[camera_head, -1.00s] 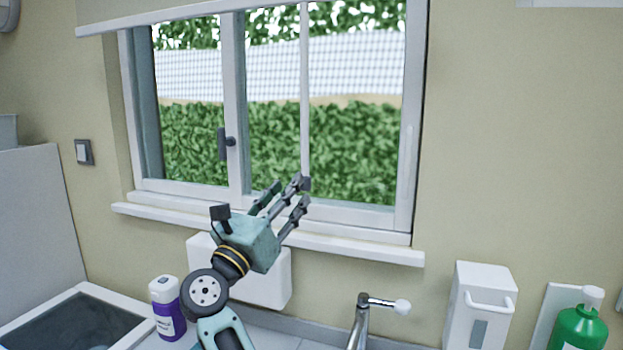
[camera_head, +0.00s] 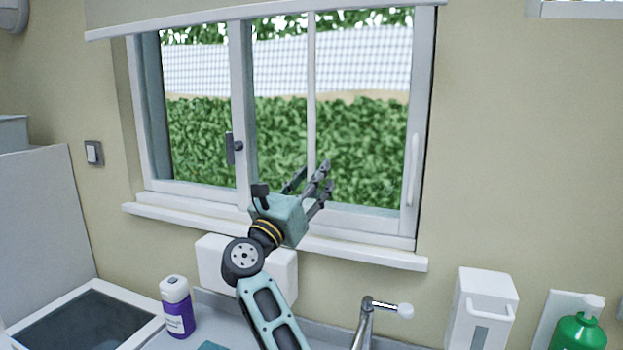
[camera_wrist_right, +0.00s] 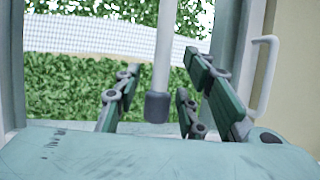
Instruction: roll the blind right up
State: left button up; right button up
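The blind (camera_head: 190,10) is a pale sheet with a white bottom bar (camera_head: 150,28), across the top of the window; its upper part is out of view. A thin white wand (camera_head: 311,90) hangs down in front of the panes. In the right wrist view the wand (camera_wrist_right: 165,45) ends in a dark grey tip (camera_wrist_right: 157,107). My right gripper (camera_head: 312,180) is raised in front of the lower window, fingers spread. In the wrist view my right gripper (camera_wrist_right: 160,82) has the wand's tip showing between its open fingers; contact cannot be told. My left gripper is not in view.
The sill (camera_head: 375,258) and a white wall box (camera_head: 215,265) lie behind my right arm. A dark latch (camera_head: 233,148) and white handle (camera_head: 412,170) are on the window. Below are a purple-labelled bottle (camera_head: 177,308), tap (camera_head: 366,320), dispenser (camera_head: 483,305) and green bottle (camera_head: 578,332).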

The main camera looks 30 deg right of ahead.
grip_shut()
dwell(0.3)
